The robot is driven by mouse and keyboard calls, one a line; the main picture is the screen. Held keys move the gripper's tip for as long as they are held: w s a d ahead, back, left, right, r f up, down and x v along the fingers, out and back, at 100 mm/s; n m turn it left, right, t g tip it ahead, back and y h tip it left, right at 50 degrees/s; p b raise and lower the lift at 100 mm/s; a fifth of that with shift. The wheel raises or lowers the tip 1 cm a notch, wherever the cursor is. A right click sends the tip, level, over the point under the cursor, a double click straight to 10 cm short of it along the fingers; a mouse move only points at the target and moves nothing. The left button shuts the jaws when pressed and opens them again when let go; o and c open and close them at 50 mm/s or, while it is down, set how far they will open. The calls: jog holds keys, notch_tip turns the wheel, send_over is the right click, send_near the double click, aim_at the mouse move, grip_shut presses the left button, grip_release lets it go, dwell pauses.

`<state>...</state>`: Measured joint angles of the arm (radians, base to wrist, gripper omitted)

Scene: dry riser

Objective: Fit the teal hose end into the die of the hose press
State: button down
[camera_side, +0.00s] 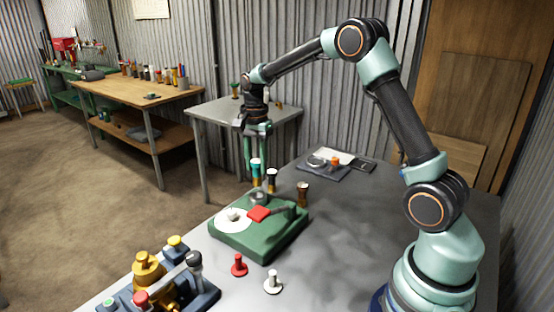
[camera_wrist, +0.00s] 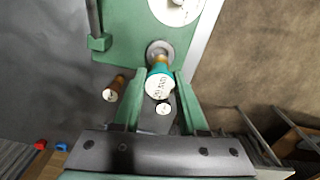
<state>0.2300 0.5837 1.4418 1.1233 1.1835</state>
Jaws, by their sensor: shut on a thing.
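The teal hose end (camera_wrist: 160,84) has a white printed top, a teal collar and a brass lower part. My gripper (camera_wrist: 160,76) is shut on it, with one green finger on each side. In the side view, the teal hose end (camera_side: 255,168) hangs upright below my gripper (camera_side: 257,152), over the back of the green hose press (camera_side: 240,240). The grey ring-shaped die (camera_wrist: 160,47) is just beyond the brass tip in the wrist view; it also shows in the side view (camera_side: 259,197). The tip overlaps the die in the picture; I cannot tell whether it is inside.
A black fitting with a white top (camera_side: 271,181) and a brown one (camera_side: 303,194) stand close behind the press. Red (camera_side: 239,266) and white (camera_side: 273,284) pegs stand in front. A dark tray (camera_side: 345,166) lies behind.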

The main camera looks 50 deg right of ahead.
aim_at(257, 175)
jog(key=shift+f, duration=2.5)
jog(key=shift+f, duration=0.1)
jog(key=shift+c, duration=2.2)
grip_release()
jog(key=shift+f, duration=0.1)
